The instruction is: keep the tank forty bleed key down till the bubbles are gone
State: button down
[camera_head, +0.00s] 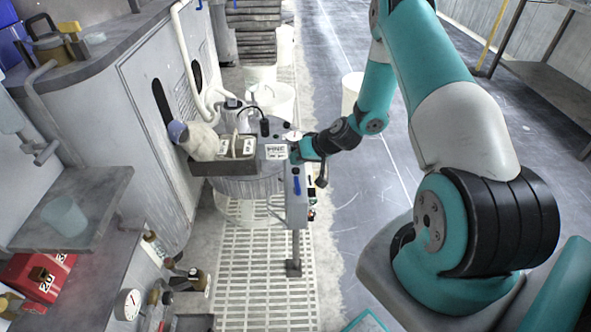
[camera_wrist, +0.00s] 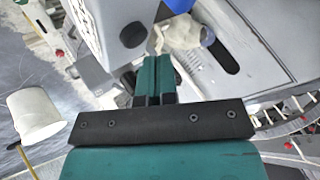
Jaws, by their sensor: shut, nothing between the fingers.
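A grey round tank (camera_head: 240,186) stands on the grated floor, with a white label plate (camera_head: 275,152) whose print I cannot read. A narrow grey control box (camera_head: 297,205) on a post stands at its right side and carries a blue lever-like part (camera_head: 296,185). My gripper (camera_head: 296,153) is at the top of this box, with its fingertips largely hidden. In the wrist view my gripper (camera_wrist: 153,68) is shut and empty, its teal fingers together. A black round knob (camera_wrist: 133,35) on a pale panel lies just beyond the fingertips; contact is unclear. I cannot identify the bleed key or see bubbles.
A pale cloth-like bundle (camera_head: 199,140) lies at the tank's left. A grey cabinet (camera_head: 150,90) stands left, with a red box (camera_head: 37,275) and a gauge (camera_head: 128,304) nearer. White buckets (camera_head: 271,98) stand behind. The floor to the right is open.

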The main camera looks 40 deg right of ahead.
aim_at(297, 169)
dwell(0.7)
jog(key=shift+f+b, duration=0.4)
jog(key=shift+f+b, duration=0.35)
jog(key=shift+f, duration=0.1)
dwell(0.4)
jog(key=shift+r, duration=0.1)
dwell(1.9)
jog(key=shift+r+p, duration=0.6)
jog(key=shift+r, duration=0.15)
jog(key=shift+r+p, duration=1.8)
jog(key=shift+r, duration=0.7)
jog(key=shift+r, duration=0.1)
